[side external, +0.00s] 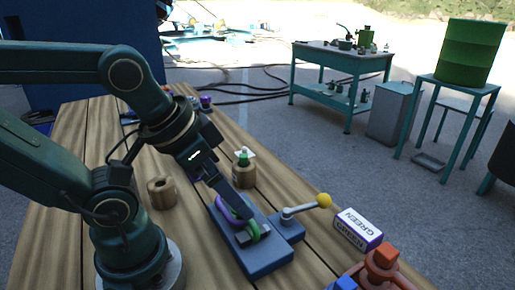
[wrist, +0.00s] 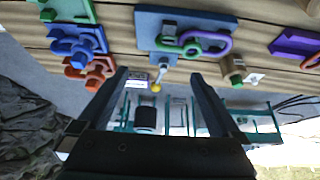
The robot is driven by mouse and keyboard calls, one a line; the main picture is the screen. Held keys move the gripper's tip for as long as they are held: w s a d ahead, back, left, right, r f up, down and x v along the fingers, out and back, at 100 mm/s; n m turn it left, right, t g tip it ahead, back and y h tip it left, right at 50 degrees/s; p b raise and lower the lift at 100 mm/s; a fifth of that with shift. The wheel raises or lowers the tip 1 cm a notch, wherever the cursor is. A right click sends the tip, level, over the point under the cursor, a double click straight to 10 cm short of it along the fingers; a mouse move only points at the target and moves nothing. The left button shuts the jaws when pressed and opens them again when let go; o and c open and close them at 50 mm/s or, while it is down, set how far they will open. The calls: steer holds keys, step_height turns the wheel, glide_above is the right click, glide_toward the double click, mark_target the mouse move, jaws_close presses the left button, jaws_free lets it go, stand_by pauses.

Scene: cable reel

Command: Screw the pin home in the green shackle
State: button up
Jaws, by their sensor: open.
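The green shackle (side external: 254,231) sits on a blue-grey fixture block (side external: 262,262) on the bench, linked with a purple ring (side external: 224,211). In the wrist view the shackle (wrist: 190,48) and the purple ring (wrist: 217,52) lie on the block (wrist: 148,20), beyond my fingertips. A small dark piece (wrist: 169,29) stands by the shackle; I cannot tell whether it is the pin. My gripper (wrist: 160,72) is open, with nothing between its fingers. In the side view its fingers overlap the ring and partly hide it; contact cannot be told.
A lever with a yellow ball (side external: 324,200) extends from the block's right. Orange parts (side external: 383,262) stand at the front right.

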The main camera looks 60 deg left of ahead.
stand_by(0.3)
steer(key=c, duration=0.8)
steer(key=shift+o, duration=0.2)
steer(key=w+a+r+m+g, duration=0.1)
steer(key=w+a+r+m, duration=0.1)
steer(key=w+r+m, duration=0.3)
steer(key=g, duration=0.5)
glide_above(244, 155)
steer(key=shift+m, duration=0.4)
step_height(244, 155, down, 6)
steer(key=shift+r, duration=0.15)
steer(key=shift+s+a, duration=0.1)
steer(key=shift+f, duration=4.2)
